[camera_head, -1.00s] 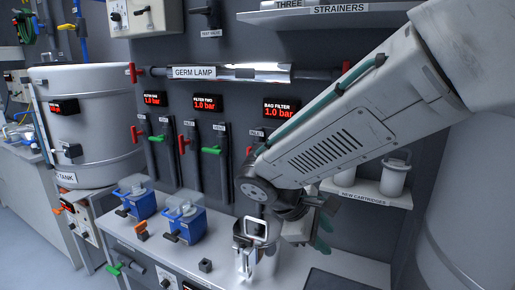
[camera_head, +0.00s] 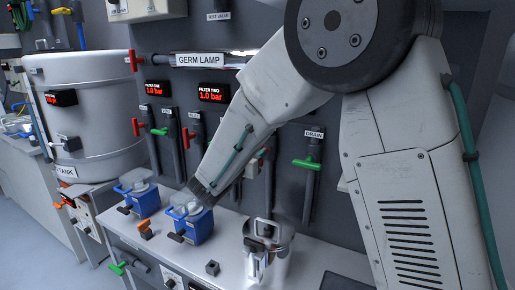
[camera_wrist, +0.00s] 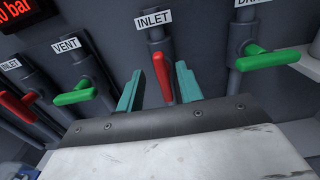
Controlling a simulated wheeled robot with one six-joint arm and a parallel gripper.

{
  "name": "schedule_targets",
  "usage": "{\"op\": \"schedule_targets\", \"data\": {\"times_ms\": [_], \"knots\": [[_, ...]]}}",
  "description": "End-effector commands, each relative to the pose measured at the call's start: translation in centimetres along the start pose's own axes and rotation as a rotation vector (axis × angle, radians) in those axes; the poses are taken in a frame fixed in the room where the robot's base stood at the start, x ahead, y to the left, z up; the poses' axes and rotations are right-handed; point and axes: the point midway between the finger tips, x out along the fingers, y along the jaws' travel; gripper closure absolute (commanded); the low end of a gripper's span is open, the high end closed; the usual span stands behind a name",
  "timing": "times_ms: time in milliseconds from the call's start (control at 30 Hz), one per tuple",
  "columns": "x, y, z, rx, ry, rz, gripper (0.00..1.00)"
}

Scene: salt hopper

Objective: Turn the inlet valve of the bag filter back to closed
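In the wrist view the bag filter's inlet valve has a red handle (camera_wrist: 162,77) on a dark vertical pipe, below an INLET label (camera_wrist: 153,20). The handle points down along the pipe and out toward the camera. My gripper (camera_wrist: 158,90) is open, its two teal fingers standing one on each side of this handle. A gap shows left of the handle; the right finger is close, and I cannot tell if it touches. In the head view my arm hides the gripper and most of this valve.
The green drain handle (camera_wrist: 268,60) is close on the right, the green vent handle (camera_wrist: 76,97) on the left. Another red inlet handle (camera_wrist: 18,107) is farther left. On the bench below stand blue-based devices (camera_head: 190,222) and a metal vessel (camera_head: 282,265).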

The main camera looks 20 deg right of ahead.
Motion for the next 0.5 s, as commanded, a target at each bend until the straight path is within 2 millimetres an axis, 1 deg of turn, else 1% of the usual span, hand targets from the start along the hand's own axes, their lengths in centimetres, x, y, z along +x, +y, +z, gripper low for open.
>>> {"op": "schedule_targets", "data": {"times_ms": [33,200,333,500], "knots": [[1.1,-0.1,0.0,0.001,0.001,-0.005,0.64],[3.5,-0.1,-0.1,0.001,0.001,-0.005,0.64],[4.5,-0.1,-0.1,0.001,0.001,-0.003,0.64],[4.7,0.0,-0.1,0.002,0.002,0.0,0.64]]}}
